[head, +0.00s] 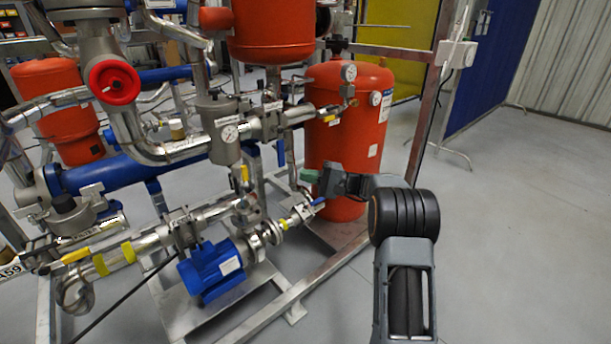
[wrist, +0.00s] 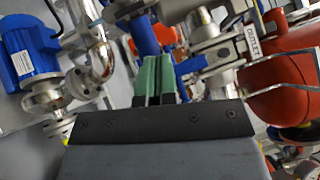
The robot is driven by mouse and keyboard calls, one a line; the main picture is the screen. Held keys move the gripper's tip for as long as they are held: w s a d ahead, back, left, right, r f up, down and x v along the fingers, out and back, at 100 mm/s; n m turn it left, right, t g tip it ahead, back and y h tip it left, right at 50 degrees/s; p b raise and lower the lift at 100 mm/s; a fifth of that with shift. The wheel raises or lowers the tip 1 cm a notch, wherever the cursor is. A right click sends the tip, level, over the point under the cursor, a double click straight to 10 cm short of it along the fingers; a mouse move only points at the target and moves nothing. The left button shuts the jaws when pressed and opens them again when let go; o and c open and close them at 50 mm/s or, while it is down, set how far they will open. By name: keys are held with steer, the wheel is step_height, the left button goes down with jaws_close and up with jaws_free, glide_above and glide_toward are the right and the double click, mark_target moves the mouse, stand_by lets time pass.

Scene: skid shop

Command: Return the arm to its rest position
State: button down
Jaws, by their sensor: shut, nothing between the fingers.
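My gripper (head: 311,176) shows near the middle of the head view, at the end of my raised grey arm. It appears in front of the lower part of the red tank. In the wrist view, its green fingers (wrist: 155,78) are shut together with nothing between them. Pipework of the skid is behind the fingers. The picture does not show clearly how far the fingertips are from the pipes.
The skid carries a red tank (head: 352,120), a blue motor (head: 210,270), a red handwheel (head: 114,82) and steel pipes. A metal frame post (head: 428,110) stands right of the tank. Open grey floor (head: 530,230) lies to the right.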

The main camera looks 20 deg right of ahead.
steer(key=s+a+r+n+g+h+p, duration=0.2)
steer(key=s+a+r+g+h+p, duration=0.5)
steer(key=s+r+p, duration=0.85)
steer(key=s+d+r+n+t+h+p, duration=0.2)
steer(key=s+r+h+p, duration=0.3)
steer(key=s+p, duration=0.3)
steer(key=s+d+r+n+t+h+p, duration=0.2)
steer(key=s+d+r+h+p, duration=0.1)
steer(key=s+r+h+p, duration=0.2)
steer(key=s+h+p, duration=0.2)
steer(key=s+p, duration=0.1)
steer(key=c, duration=1.8)
jaws_free()
